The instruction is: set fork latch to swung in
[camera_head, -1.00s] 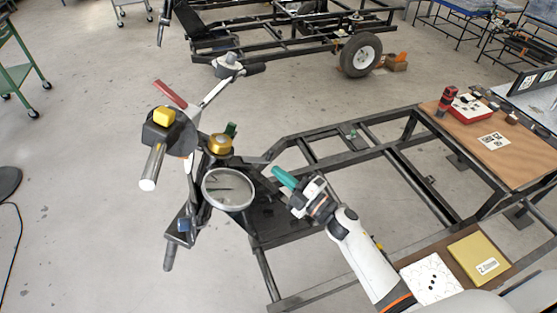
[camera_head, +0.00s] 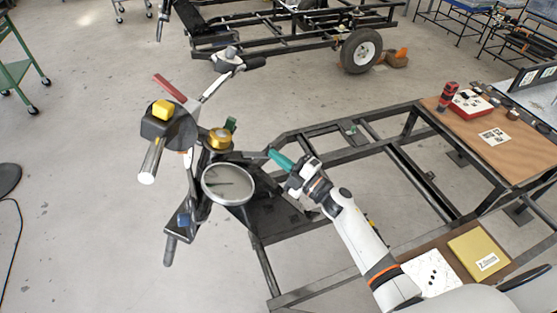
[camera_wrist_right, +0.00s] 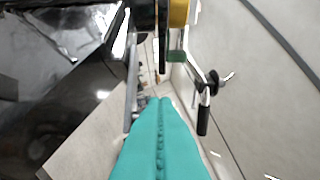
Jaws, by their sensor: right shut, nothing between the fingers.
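The front fork and handlebar assembly stands at the left of the frame in the head view, with a gold cap (camera_head: 220,139) on top of its column. A small green tab (camera_head: 231,124) stands upright just behind the cap; it looks like the fork latch, but I cannot be certain. The green piece (camera_wrist_right: 177,57) also shows below the gold part (camera_wrist_right: 179,12) in the right wrist view. My right gripper (camera_head: 271,153) has teal fingers, shut together and empty, to the right of the cap and apart from it. Its fingers (camera_wrist_right: 162,102) point toward the column. My left gripper is out of view.
A round headlamp (camera_head: 228,184) sits in front of the column. A handlebar grip (camera_head: 150,161) and a yellow block (camera_head: 162,108) are at the left. The black frame (camera_head: 300,222) runs under my right arm. A wooden board (camera_head: 510,150) with tools lies at the right.

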